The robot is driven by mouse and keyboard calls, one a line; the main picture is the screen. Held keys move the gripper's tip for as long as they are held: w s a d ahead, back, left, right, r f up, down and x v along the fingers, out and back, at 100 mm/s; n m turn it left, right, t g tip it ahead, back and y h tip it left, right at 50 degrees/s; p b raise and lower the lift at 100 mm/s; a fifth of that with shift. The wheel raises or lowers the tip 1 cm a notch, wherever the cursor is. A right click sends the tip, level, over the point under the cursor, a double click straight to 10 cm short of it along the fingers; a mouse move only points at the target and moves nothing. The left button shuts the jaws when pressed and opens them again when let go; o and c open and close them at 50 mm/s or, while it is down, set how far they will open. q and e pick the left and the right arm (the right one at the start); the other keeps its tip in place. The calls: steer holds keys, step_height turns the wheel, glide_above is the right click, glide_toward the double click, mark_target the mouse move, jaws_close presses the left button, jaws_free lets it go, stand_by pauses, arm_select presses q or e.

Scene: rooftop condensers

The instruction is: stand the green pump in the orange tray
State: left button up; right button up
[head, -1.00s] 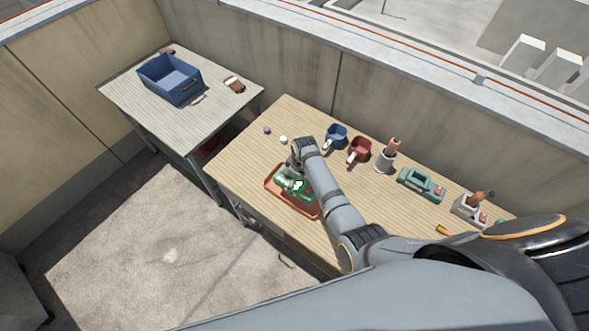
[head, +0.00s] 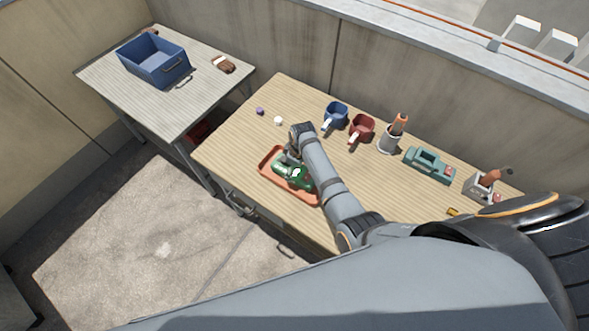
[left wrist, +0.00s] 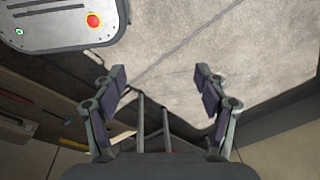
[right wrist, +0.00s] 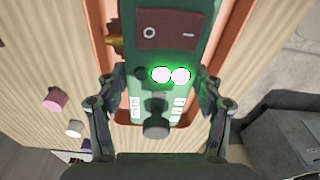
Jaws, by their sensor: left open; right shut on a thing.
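The orange tray (head: 309,201) lies near the front edge of the long wooden table. The green pump (head: 291,176) is over the tray's floor, within its rim in the head view; I cannot tell whether its base touches the tray. My right gripper (head: 290,158) is shut on the pump, coming from above. In the right wrist view the pump (right wrist: 160,100) fills the space between the fingers, showing a dark switch and two bright lamps, with the tray's rim (right wrist: 101,30) behind it. My left gripper (left wrist: 160,88) is open and empty, away from the table top; the head view does not show it.
Behind the tray stand a blue holder (head: 335,116), a red holder (head: 361,129), a grey cup (head: 391,138), a teal device (head: 428,163) and a grey block (head: 482,187). Small purple (head: 260,111) and white (head: 278,121) pieces lie left. A blue crate (head: 153,60) is on the side table.

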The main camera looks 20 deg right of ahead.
steer(key=o, duration=1.7)
steer(key=shift+f, duration=0.1)
steer(key=shift+r, duration=0.45)
arm_select(q)
steer(key=shift+s+f, duration=0.15)
steer(key=shift+s, duration=0.85)
arm_select(e)
step_height(320, 180, up, 11)
steer(key=s+d, duration=0.1)
steer(key=shift+r, duration=0.2)
